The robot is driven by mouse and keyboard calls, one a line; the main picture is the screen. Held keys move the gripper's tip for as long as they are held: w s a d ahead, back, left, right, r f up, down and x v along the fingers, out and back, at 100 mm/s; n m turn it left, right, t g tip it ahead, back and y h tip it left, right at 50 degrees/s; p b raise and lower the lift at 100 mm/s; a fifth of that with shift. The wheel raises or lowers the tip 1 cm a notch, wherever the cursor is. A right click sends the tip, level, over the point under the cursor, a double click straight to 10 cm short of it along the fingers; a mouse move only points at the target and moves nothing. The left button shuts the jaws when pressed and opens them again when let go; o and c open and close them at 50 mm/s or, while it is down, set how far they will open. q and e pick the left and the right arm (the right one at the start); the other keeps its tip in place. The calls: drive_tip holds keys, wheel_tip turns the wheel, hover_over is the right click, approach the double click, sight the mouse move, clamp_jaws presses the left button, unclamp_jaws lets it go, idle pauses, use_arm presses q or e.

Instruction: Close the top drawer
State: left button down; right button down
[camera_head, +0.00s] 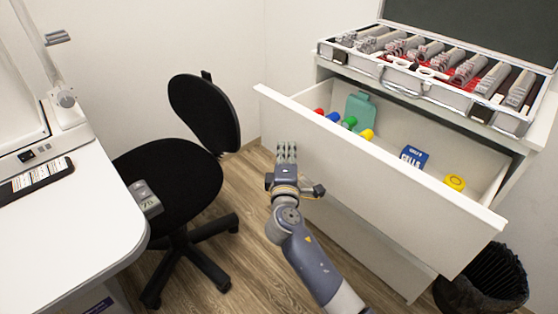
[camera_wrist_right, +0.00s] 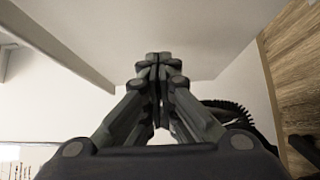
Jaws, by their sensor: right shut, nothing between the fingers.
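The top drawer (camera_head: 370,165) of the white cabinet is pulled well out. Its long white front slants across the right half of the head view. Inside lie several small coloured items, a green-teal object (camera_head: 359,110), a blue box (camera_head: 413,157) and a yellow round item (camera_head: 454,182). My right gripper (camera_head: 287,150) is in front of the drawer front, toward its left end. Its fingers are together and empty, as the right wrist view (camera_wrist_right: 158,62) also shows, with a pale panel beyond the tips. I cannot tell whether they touch it. My left gripper is not in view.
An open case (camera_head: 440,95) of lens-like pieces stands on the cabinet top. A black chair (camera_head: 172,170) is left of my right arm. A white table (camera_head: 75,225) fills the left, with a small grey device (camera_head: 145,198) at its edge. A black bin (camera_head: 485,285) stands lower right.

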sight(338, 117)
drive_tip(key=shift+w+d, duration=0.35)
drive_tip(key=shift+d, duration=0.05)
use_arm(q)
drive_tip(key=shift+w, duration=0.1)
use_arm(e)
drive_tip(key=shift+d, duration=0.1)
